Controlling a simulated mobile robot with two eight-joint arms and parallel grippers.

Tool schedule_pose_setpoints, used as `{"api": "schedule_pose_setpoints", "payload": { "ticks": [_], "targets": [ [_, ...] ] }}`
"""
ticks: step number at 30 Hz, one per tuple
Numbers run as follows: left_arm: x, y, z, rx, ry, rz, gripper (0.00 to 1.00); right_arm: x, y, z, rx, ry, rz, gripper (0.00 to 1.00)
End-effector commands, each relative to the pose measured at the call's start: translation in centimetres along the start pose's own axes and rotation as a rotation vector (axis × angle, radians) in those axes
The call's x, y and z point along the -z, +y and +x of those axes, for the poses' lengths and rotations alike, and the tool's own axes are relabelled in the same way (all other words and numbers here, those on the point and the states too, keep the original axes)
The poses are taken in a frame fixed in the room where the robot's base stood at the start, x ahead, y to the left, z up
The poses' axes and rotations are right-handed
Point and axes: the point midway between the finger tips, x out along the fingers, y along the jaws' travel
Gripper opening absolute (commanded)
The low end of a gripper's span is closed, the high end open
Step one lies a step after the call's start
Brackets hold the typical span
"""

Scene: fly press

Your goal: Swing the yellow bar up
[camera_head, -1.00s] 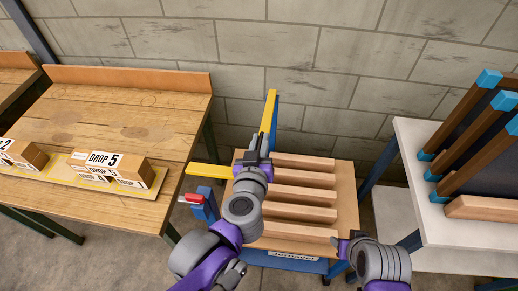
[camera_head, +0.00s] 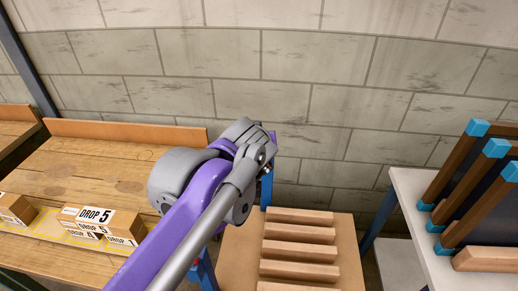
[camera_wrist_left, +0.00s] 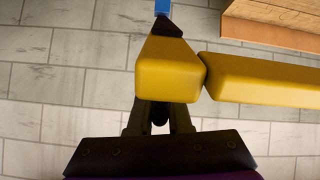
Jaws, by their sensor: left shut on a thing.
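In the left wrist view the yellow bar (camera_wrist_left: 168,85) shows as a blunt end close to the camera, narrowing away toward a dark joint and a blue part. A second yellow length (camera_wrist_left: 262,79) runs off to the right beside it. My left gripper (camera_wrist_left: 158,114) is shut on the yellow bar, its dark fingers partly hidden by it. In the head view my raised left arm covers the bar and the gripper. A blue upright (camera_head: 267,185) of the press shows beside my arm. My right gripper is not in view.
A rack of wooden slats (camera_head: 300,233) stands below the wall at centre. A wooden table (camera_head: 85,165) with labelled boxes (camera_head: 92,222) is at left. A white table (camera_head: 412,200) with blue-cornered frames (camera_head: 462,172) is at right.

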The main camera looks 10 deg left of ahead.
Motion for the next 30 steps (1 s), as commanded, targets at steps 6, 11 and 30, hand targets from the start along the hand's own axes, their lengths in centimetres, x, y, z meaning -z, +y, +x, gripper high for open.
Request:
{"api": "schedule_pose_setpoints", "payload": {
  "ticks": [6, 11, 30],
  "targets": [
    [0.1, 0.1, 0.0, 0.0, -0.002, 0.0, 0.0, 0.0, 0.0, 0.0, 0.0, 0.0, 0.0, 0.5],
    [0.1, 0.1, 0.0, 0.0, -0.002, -0.001, 0.19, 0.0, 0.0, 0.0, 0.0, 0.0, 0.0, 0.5],
    [0.0, 0.1, -2.2, -0.002, -0.002, 0.002, 0.45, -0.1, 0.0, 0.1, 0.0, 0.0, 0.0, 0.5]
  ]
}}
